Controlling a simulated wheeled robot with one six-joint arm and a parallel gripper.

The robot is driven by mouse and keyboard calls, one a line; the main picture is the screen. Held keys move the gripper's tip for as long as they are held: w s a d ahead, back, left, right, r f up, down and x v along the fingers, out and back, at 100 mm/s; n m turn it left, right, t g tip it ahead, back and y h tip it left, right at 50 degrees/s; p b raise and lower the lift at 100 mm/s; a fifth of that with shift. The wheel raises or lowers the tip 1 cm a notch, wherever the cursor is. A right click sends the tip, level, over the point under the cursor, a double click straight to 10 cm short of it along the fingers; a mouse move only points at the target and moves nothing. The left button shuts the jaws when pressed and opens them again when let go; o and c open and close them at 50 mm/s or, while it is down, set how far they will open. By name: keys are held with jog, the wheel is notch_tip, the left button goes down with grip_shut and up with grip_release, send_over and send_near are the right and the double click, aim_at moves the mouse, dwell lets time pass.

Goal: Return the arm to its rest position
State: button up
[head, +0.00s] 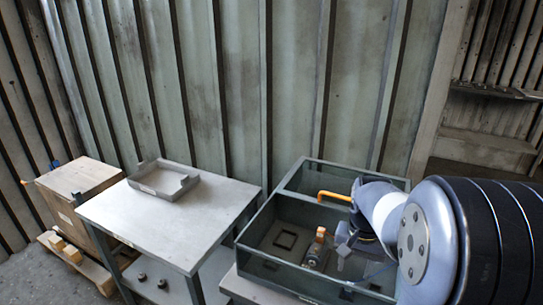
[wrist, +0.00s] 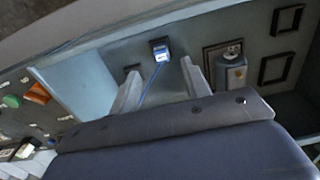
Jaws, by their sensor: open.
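My gripper (head: 347,238) hangs over the right part of an open-topped grey housing (head: 258,221), at the right of the head view. In the wrist view my gripper (wrist: 160,85) shows two pale fingers set apart, with nothing gripped between them. A small blue-and-white connector (wrist: 161,50) with a blue cable lies beyond the fingertips. A grey cylinder (wrist: 231,72) stands in or beside a square frame, right of the fingers. My arm hides the housing's right side.
Empty square frames (wrist: 277,68) mark the housing floor. An orange bent handle (head: 333,196) is close to my arm. A grey table (head: 190,222) with a shallow tray (head: 164,180) stands to the left, mostly clear. A wooden crate (head: 78,180) is further left.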

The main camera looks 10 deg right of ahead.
aim_at(350, 286)
notch_tip(350, 286, down, 8)
jog(key=shift+r+p, duration=0.35)
jog(key=shift+p, duration=0.1)
jog(key=shift+f, duration=0.15)
